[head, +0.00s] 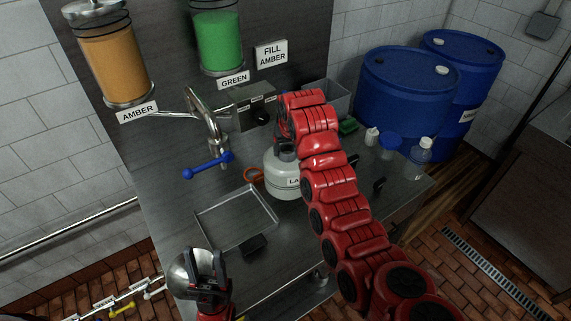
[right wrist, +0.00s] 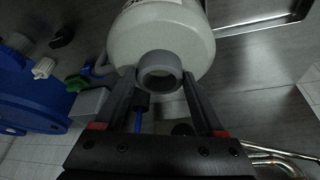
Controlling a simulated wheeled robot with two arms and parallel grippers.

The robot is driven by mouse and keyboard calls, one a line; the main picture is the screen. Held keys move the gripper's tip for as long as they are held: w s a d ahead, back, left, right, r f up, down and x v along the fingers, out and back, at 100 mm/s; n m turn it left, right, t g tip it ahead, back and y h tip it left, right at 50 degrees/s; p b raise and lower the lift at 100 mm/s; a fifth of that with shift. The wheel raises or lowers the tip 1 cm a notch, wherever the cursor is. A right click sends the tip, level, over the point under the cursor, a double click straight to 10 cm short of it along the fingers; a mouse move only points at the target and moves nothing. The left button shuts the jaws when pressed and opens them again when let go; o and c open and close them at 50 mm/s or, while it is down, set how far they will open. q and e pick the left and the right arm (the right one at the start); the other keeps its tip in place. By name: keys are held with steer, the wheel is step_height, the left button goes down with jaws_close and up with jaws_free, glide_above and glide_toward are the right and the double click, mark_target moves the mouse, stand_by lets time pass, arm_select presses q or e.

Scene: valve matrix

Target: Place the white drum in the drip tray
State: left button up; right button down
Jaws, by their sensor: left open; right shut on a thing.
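The white drum (head: 283,181), a squat pale vessel with a grey neck and a partly hidden label, is upright just right of the drip tray. The drip tray (head: 237,218) is a shallow, empty metal tray on the bench. My right gripper (right wrist: 158,80) is shut on the drum's grey neck, one finger on each side; in the head view my red right arm hides it. The white drum (right wrist: 160,35) fills the top middle of the right wrist view. I cannot tell whether it touches the bench. My left gripper (head: 205,262) is open and empty at the bench's near left edge.
A faucet (head: 210,125) with a blue lever (head: 207,166) stands behind the tray. An orange ring (head: 254,176) lies between tray and drum. A black block (head: 254,244) sits at the tray's near edge. Blue barrels (head: 405,90) and small bottles (head: 420,152) are on the right.

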step_height(320, 180, down, 2)
steer(key=shift+f, duration=0.1)
step_height(320, 180, down, 3)
steer(key=shift+f+p, duration=0.15)
steer(key=shift+p, duration=0.2)
